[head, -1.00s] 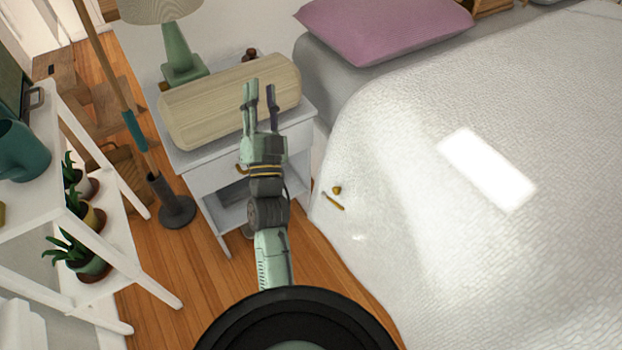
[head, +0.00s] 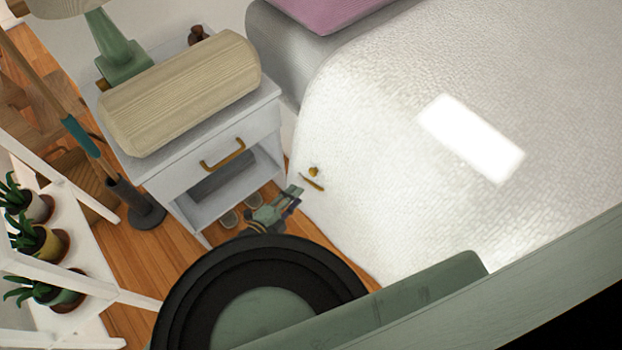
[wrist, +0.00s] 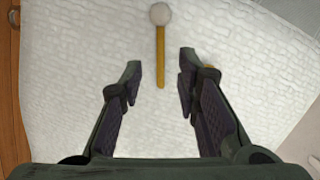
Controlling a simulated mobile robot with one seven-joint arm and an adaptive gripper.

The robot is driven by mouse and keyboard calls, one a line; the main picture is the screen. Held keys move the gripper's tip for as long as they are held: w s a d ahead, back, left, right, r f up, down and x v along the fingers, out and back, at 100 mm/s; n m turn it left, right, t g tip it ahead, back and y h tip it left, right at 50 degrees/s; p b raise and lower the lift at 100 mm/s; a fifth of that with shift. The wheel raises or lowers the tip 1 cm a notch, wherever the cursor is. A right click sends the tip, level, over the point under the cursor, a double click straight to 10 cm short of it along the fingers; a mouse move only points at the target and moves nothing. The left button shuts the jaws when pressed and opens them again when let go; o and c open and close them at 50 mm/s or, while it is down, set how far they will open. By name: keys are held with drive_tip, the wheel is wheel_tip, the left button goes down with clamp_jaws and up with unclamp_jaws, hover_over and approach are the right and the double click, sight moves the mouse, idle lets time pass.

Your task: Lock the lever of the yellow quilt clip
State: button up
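The yellow quilt clip (head: 313,171) is a small rounded yellow piece on the bed's draped side. Its thin yellow lever (head: 312,184) slants just below it. In the wrist view the lever (wrist: 161,55) is a straight rod with a pale ball at its upper end, and its lower end shows between my fingertips. A bit of yellow shows behind the right finger, mostly hidden. My gripper (wrist: 160,73) is open and empty. In the head view my gripper (head: 295,191) is low beside the bed, just left of the lever. I cannot tell whether it touches anything.
The white quilt (head: 370,140) covers the bed on the right. A white nightstand (head: 185,185) with a beige box-like object (head: 180,92) on top stands to the left. Slippers (head: 229,217) lie beneath it. A plant shelf (head: 85,240) is at far left.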

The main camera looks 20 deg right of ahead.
sight(311, 182)
drive_tip(key=x, duration=0.9)
drive_tip(key=shift+c, duration=0.4)
drive_tip(key=shift+a, duration=0.1)
clamp_jaws()
